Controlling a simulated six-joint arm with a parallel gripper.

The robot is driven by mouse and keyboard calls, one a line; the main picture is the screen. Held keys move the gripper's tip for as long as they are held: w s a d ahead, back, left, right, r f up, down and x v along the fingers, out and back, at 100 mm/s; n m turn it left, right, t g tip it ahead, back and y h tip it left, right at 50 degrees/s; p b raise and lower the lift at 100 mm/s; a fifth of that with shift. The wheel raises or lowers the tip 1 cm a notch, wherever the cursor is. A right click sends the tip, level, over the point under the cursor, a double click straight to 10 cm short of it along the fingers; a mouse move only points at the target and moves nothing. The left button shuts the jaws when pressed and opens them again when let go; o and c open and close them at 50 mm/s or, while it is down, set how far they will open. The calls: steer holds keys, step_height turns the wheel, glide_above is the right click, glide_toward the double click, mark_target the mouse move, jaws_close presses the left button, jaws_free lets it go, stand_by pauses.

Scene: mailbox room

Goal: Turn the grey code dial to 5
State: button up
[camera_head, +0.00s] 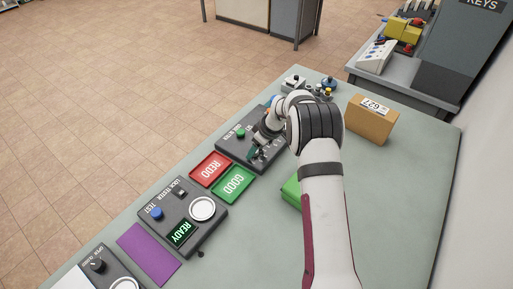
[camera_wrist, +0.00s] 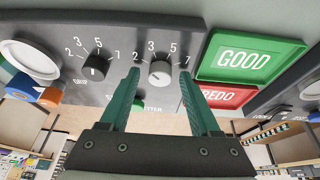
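The grey code dial (camera_wrist: 159,73) sits on a dark panel, with the printed numbers 2, 3, 5 and 7 around it. Its pointer mark is too small to read with certainty. My gripper (camera_wrist: 160,76) has teal fingers, one on each side of the dial, with visible gaps between them and the knob. Nothing is held. In the head view my gripper (camera_head: 256,154) is low over the dark panel (camera_head: 232,147), and my wrist hides the dial there.
A black dial (camera_wrist: 95,67) with similar numbers is beside the grey one. The red REDO tray (camera_head: 210,166) and green GOOD tray (camera_head: 233,184) lie close to the panel. A lock tester (camera_head: 182,216) and a cardboard box (camera_head: 370,120) stand on the table.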

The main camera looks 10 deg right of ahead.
jaws_close()
steer(key=shift+m, duration=0.4)
steer(key=m, duration=0.1)
steer(key=m+h, duration=0.1)
steer(key=m, duration=0.1)
steer(key=m+t+h, duration=0.1)
steer(key=m, duration=0.1)
steer(key=shift+s+a, duration=0.15)
steer(key=shift+a, duration=0.15)
steer(key=m+h, duration=0.1)
steer(key=m, duration=0.3)
steer(key=m+h, duration=0.1)
steer(key=m, duration=0.1)
steer(key=shift+a+m+h, duration=0.25)
steer(key=shift+m+h, duration=0.05)
steer(key=shift+o, duration=0.8)
jaws_free()
